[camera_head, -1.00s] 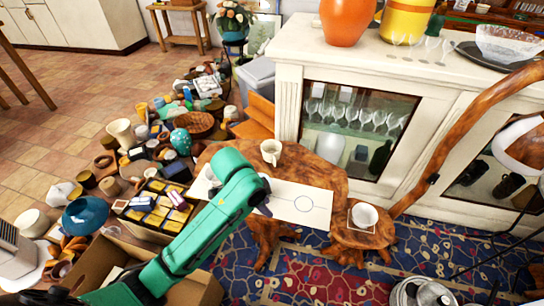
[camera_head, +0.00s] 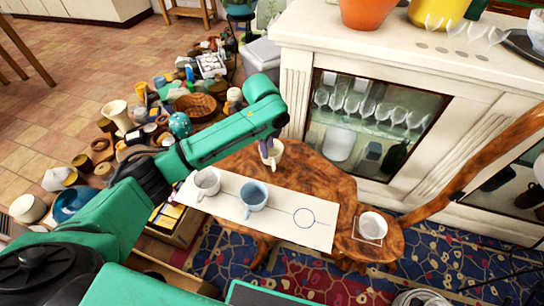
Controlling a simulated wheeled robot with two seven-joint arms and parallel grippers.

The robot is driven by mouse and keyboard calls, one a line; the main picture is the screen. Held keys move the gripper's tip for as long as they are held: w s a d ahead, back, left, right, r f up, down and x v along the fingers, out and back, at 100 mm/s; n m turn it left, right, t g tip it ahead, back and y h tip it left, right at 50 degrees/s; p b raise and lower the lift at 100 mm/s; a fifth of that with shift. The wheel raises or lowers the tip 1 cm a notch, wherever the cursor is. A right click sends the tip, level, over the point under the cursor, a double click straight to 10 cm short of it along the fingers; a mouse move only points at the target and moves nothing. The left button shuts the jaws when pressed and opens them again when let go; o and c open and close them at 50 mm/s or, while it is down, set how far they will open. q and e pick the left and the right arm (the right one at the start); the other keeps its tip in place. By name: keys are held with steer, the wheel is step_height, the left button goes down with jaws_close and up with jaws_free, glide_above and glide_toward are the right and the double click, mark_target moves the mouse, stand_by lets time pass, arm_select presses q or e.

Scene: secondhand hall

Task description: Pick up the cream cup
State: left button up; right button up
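The cream cup (camera_head: 275,157) stands upright on the brown wooden table (camera_head: 325,186), just behind a white sheet. My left arm reaches in from the left, and my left gripper (camera_head: 267,146) points down at the cup's rim on its left side. The fingers are small and partly hidden by the wrist; I cannot tell whether they touch the cup or how far apart they are. A whitish cup (camera_head: 207,183) and a blue-grey cup (camera_head: 255,197) stand on the white sheet (camera_head: 282,214). My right gripper is out of view.
A drawn circle (camera_head: 304,217) on the sheet is bare. A white cup (camera_head: 373,226) sits on a small wooden stand at right. A cream glass-fronted cabinet (camera_head: 297,95) rises close behind the table. Crowded bric-a-brac covers the floor at left.

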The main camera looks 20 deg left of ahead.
arm_select(q)
steer(key=f, duration=0.2)
steer(key=f+b, duration=0.1)
steer(key=f, duration=0.1)
steer(key=w+f, duration=0.1)
steer(key=f, duration=0.2)
steer(key=shift+a, duration=0.1)
steer(key=shift+s+r, duration=0.1)
jaws_close()
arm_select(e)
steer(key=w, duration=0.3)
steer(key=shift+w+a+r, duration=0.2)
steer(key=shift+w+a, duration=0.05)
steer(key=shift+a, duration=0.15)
